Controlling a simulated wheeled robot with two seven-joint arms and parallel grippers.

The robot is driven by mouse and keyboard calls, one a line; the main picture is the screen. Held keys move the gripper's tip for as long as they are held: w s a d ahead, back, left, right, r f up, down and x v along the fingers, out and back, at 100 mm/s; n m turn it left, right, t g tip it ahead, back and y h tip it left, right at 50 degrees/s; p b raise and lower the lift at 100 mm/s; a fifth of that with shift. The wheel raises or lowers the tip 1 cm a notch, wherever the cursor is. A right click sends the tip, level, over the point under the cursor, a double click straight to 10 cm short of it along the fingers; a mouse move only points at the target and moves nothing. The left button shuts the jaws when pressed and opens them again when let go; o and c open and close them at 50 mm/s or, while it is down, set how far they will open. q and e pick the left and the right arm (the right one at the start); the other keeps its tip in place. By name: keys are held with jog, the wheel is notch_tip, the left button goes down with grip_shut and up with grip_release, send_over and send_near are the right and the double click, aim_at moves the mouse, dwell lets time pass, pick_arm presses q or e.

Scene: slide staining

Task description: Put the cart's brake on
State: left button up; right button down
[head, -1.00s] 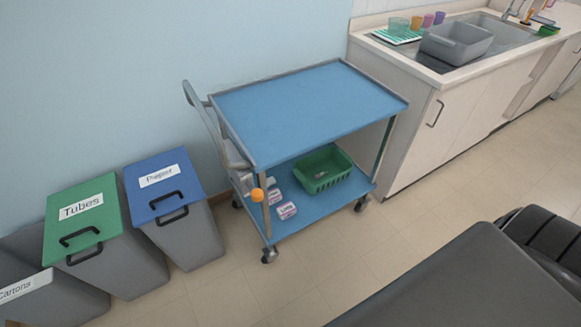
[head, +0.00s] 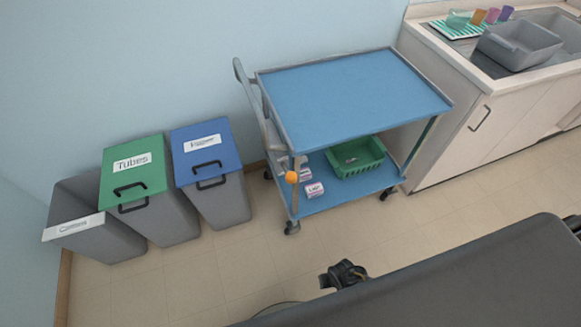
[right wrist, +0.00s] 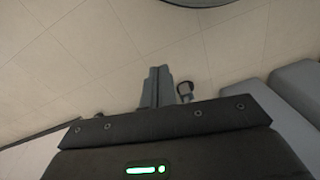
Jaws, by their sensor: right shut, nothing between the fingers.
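The cart (head: 350,97) has a blue top, a blue lower shelf and grey posts, and stands against the wall in the head view. Its grey push handle (head: 243,85) is on its left side. An orange ball-shaped knob (head: 291,177) sits low by the cart's near left post, above a caster (head: 292,227). I cannot tell the brake's state from it. My right gripper (right wrist: 157,72) is shut and empty over the floor in the right wrist view, away from the cart. My left gripper is not clearly seen.
Three bins stand left of the cart: blue-lidded (head: 207,160), green-lidded (head: 133,170) and grey (head: 85,232). A green basket (head: 357,168) and small labelled boxes (head: 314,190) are on the lower shelf. A sink counter (head: 470,110) is at right. Floor before the cart is clear.

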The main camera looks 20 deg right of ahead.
jog(key=w+a+r+m+p, duration=0.2)
jog(key=w+r+p, duration=0.2)
jog(key=w+r, duration=0.5)
jog(key=w+a+r+m+p, duration=0.2)
jog(key=w+a+r+p, duration=0.15)
jog(key=w+r, duration=0.55)
notch_tip(320, 180, up, 25)
jog(key=m+h+p, duration=0.1)
jog(key=m+p, duration=0.3)
jog(key=p, duration=0.3)
send_over(291, 176)
jog(key=shift+s+a+f, duration=0.15)
jog(key=shift+a, duration=0.25)
jog(key=shift+f, duration=0.15)
jog(key=shift+f, duration=0.35)
jog(key=f+b, duration=0.2)
jog(key=f, duration=0.1)
jog(key=f+b, duration=0.1)
jog(key=f, duration=0.1)
jog(key=shift+w+d+f, duration=0.1)
jog(key=shift+w+d, duration=0.1)
jog(key=shift+d, duration=0.05)
jog(key=shift+f+b, duration=0.35)
jog(key=shift+b, duration=0.4)
jog(key=shift+f, duration=0.1)
